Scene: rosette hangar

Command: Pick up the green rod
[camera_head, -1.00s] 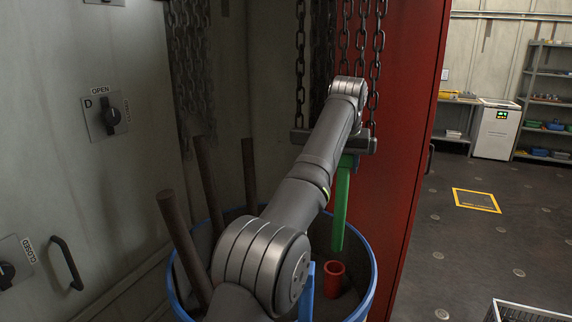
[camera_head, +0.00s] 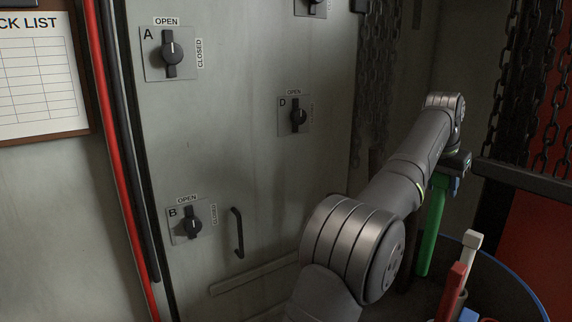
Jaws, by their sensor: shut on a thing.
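The green rod (camera_head: 431,228) hangs upright, slightly tilted, beneath my gripper (camera_head: 452,178) at the right of the view. My gripper is shut on its upper end; the fingers are small and partly hidden by my wrist. The lower end of the rod is over or inside the blue-rimmed bin (camera_head: 506,268), and I cannot tell its exact depth.
A red rod (camera_head: 451,290) and a white-topped rod (camera_head: 468,256) stand in the bin near the green one. Chains hang by a dark horizontal bar (camera_head: 525,181) at right. A grey wall panel with switch A (camera_head: 171,53), switch D (camera_head: 298,115) and a handle (camera_head: 237,232) fills the left.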

